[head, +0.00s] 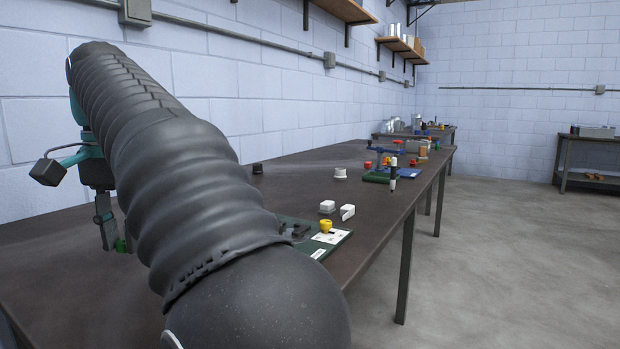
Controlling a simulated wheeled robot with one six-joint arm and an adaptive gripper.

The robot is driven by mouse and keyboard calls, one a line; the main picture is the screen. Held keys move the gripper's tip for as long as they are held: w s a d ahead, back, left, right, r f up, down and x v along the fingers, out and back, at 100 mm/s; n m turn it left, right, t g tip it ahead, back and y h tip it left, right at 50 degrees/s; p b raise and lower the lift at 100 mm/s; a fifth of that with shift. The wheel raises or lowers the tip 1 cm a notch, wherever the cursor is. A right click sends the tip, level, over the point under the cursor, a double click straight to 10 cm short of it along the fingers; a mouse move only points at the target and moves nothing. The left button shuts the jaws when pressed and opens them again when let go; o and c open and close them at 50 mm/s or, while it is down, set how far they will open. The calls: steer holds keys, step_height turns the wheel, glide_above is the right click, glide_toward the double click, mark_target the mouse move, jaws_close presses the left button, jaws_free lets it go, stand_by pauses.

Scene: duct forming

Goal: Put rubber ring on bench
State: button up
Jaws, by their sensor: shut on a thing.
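My gripper (112,236) hangs over the left part of the dark bench (60,250), pointing down, partly hidden behind my thick ribbed arm. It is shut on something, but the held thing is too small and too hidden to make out. A green bit shows at the fingertips. I cannot tell whether the fingertips touch the bench top. I cannot make out a rubber ring for certain anywhere on the bench.
A green board with a yellow knob (326,226) lies at the bench's front edge, partly behind my arm. White blocks (347,212), a black cap (258,168), a white cap (340,173) and a blue fixture (405,172) stand farther along. Bare bench lies between them.

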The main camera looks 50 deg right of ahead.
steer(key=s+a, duration=0.3)
glide_above(102, 297)
step_height(102, 297, down, 6)
steer(key=shift+f, duration=0.1)
steer(key=shift+w+f, duration=0.1)
steer(key=shift+f+b, duration=0.65)
steer(key=shift+f, duration=1.25)
steer(key=shift+f, duration=0.1)
steer(key=shift+f, duration=0.1)
steer(key=o, duration=0.7)
steer(key=shift+o, duration=0.2)
step_height(102, 297, up, 8)
steer(key=p, duration=0.2)
